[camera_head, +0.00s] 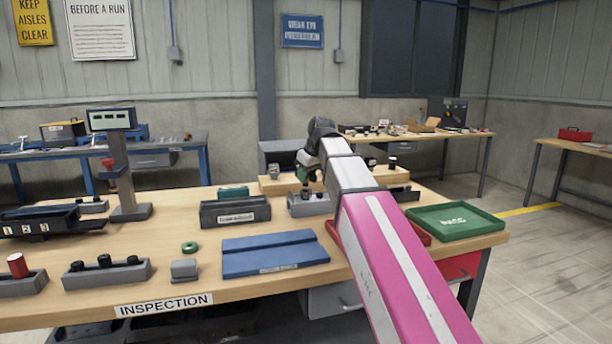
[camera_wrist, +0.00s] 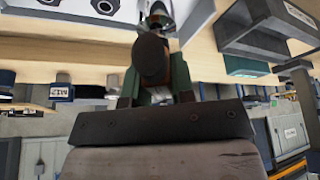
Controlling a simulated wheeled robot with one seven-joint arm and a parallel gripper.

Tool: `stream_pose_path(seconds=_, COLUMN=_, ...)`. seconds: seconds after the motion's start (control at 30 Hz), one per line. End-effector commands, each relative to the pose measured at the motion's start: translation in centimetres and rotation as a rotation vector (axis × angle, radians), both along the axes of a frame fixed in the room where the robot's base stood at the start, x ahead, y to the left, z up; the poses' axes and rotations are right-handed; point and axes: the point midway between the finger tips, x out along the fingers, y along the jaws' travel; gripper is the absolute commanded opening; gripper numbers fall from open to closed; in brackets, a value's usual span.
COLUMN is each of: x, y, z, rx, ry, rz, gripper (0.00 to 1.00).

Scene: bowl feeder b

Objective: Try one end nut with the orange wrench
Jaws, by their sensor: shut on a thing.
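My gripper (camera_head: 305,178) is at the end of my raised arm, over the back middle of the bench. In the wrist view its green fingers (camera_wrist: 155,92) are shut on a dark, rounded tool (camera_wrist: 150,58), seen nearly end-on. A grey block (camera_head: 313,207) with dark round pieces stands just below my gripper in the head view. I cannot tell whether the tool touches anything there.
A blue tray (camera_head: 275,254) lies at the front middle, with a green ring (camera_head: 189,247) to its left. A grey holder (camera_head: 108,272) with dark knobs stands at front left. A grey labelled bin (camera_head: 235,213) is behind the blue tray. A green tray (camera_head: 454,221) lies at right.

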Motion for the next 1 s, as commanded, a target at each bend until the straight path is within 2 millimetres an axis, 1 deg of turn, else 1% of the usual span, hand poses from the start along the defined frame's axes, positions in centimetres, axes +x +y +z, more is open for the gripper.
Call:
stream_pose_path(seconds=0.5, x=-0.02, y=0.00, z=-0.64, rx=0.000, ry=0.000, rz=0.000, gripper=0.00)
stream_pose_path(seconds=0.8, x=0.00, y=0.01, z=-0.67, rx=0.000, ry=0.000, rz=0.000, gripper=0.00)
stream_pose_path(seconds=0.87, x=-0.03, y=0.03, z=-0.67, rx=0.000, ry=0.000, rz=-0.014, gripper=0.00)
stream_pose_path(seconds=1.0, x=-0.09, y=0.05, z=-0.67, rx=0.000, ry=-0.001, rz=-0.118, gripper=0.00)
